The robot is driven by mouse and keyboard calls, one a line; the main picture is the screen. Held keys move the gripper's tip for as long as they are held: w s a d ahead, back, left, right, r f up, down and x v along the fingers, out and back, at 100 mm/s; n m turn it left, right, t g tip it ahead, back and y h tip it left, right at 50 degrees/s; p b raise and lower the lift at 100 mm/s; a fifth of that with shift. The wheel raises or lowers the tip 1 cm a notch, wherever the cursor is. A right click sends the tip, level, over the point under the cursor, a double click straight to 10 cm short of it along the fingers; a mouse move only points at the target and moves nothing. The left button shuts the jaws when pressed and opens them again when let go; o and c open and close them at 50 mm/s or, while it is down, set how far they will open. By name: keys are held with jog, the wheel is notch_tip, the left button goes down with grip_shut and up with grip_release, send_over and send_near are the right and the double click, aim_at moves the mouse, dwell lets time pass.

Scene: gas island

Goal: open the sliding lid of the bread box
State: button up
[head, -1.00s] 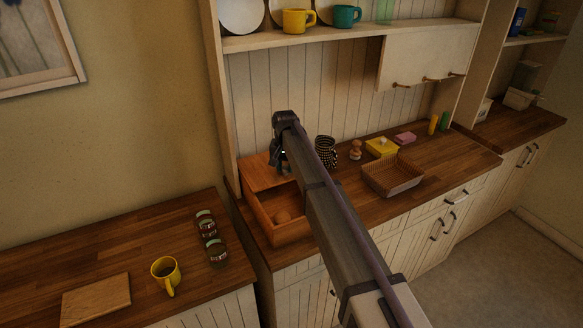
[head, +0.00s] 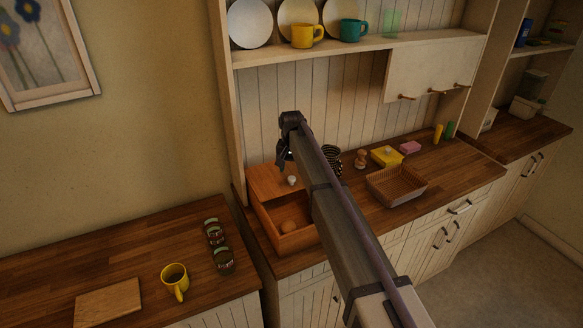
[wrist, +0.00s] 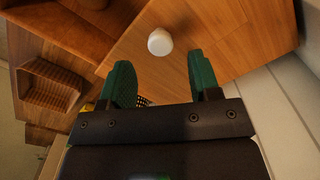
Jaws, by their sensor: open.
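The wooden bread box (head: 274,232) stands at the left end of the hutch counter. The white knob (head: 292,181) stands on the lid and also shows in the wrist view (wrist: 160,41). My gripper (head: 283,160) is above the lid. In the wrist view its green fingers (wrist: 162,82) are apart with nothing between them, and the knob is beyond the tips, clear of both.
A wicker basket (head: 397,186), a yellow butter dish (head: 386,157) and a patterned mug (head: 332,158) stand to the right on the counter. A shelf with plates and mugs (head: 303,36) hangs above. Jars (head: 215,232) and a yellow mug (head: 175,278) are on the lower left counter.

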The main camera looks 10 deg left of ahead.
notch_tip(320, 180, up, 6)
jog(key=p, duration=0.4)
jog(key=shift+r, duration=0.2)
jog(key=s+d+f+b, duration=0.4)
jog(key=s+d, duration=0.7)
jog(key=s, duration=0.1)
jog(key=s+d+f+b, duration=0.4)
jog(key=s+d, duration=0.8)
jog(key=s+d+f+b, duration=0.4)
jog(key=s+d, duration=0.8)
jog(key=shift+s+f, duration=0.15)
jog(key=shift+f, duration=0.05)
